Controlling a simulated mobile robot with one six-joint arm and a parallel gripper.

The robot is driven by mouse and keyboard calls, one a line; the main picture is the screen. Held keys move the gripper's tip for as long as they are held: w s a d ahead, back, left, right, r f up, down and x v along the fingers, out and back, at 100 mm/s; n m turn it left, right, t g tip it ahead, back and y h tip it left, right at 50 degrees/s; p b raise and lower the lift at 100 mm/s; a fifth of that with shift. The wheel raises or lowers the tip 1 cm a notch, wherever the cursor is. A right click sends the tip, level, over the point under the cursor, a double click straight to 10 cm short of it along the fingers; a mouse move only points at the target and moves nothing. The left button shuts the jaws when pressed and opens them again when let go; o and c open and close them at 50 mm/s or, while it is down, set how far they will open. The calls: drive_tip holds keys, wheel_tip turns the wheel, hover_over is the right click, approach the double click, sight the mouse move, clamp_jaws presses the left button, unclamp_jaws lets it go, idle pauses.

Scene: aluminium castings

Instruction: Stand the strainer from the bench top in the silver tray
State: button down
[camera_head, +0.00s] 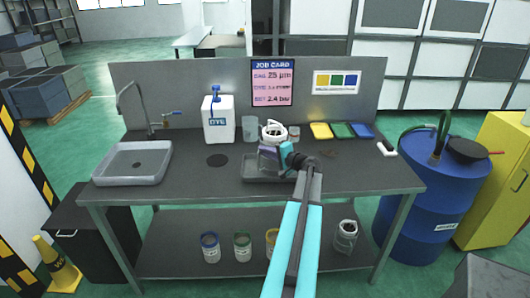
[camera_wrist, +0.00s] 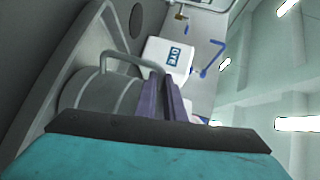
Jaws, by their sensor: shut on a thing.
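The silver tray (camera_head: 250,174) sits on the bench top near its middle; its rim (camera_wrist: 62,50) also shows in the wrist view. My gripper (camera_head: 266,151) is over the tray, its purple fingers (camera_wrist: 160,84) shut on the strainer's handle. The strainer (camera_wrist: 100,92) is a grey cylinder with a looped handle in the wrist view, beside the fingers. In the head view it is small and mostly hidden by my gripper. I cannot tell whether its base touches the tray floor.
A white jug (camera_head: 218,118), a clear beaker (camera_head: 250,129) and a white round item (camera_head: 273,129) stand behind the tray. Yellow (camera_head: 320,131), green (camera_head: 342,130) and blue (camera_head: 362,130) trays lie to the right.

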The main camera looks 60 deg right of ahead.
drive_tip(key=shift+f, duration=0.1)
drive_tip(key=c, duration=1.8)
unclamp_jaws()
drive_tip(key=shift+c, duration=0.2)
drive_tip(key=b+v, duration=0.3)
drive_tip(key=v, duration=0.9)
